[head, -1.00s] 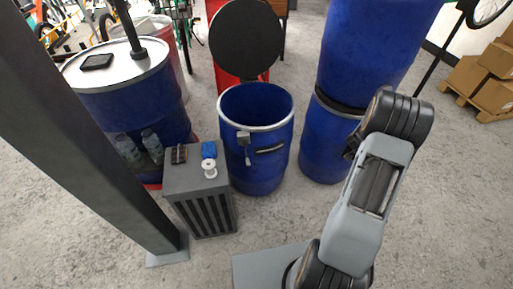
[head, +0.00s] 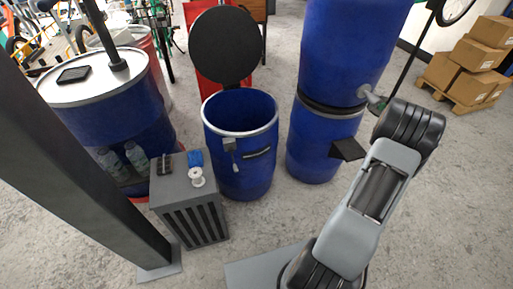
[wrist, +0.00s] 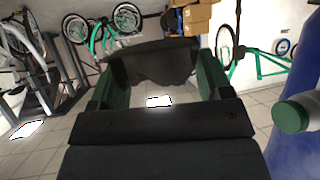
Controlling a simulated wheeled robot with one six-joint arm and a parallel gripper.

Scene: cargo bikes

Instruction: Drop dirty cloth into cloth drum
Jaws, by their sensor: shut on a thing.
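The open blue drum (head: 241,165) stands in the middle of the head view, its pale rim facing up and its round black lid (head: 225,46) raised behind it. I take it for the cloth drum. In the wrist view my gripper (wrist: 160,75) is shut on a dark cloth (wrist: 150,62), which spans between the green fingers. In the head view a dark flap, likely the cloth (head: 347,148), shows left of my arm, in front of the stacked drums and right of the open drum. My fingers are hidden there.
Stacked blue drums (head: 318,150) with a tap (head: 373,98) stand close to my arm. A grey slatted box (head: 190,218) with small items stands left of the open drum. A lidded blue drum (head: 115,115) and a dark post (head: 90,170) are at left. Cartons (head: 460,75) sit at back right.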

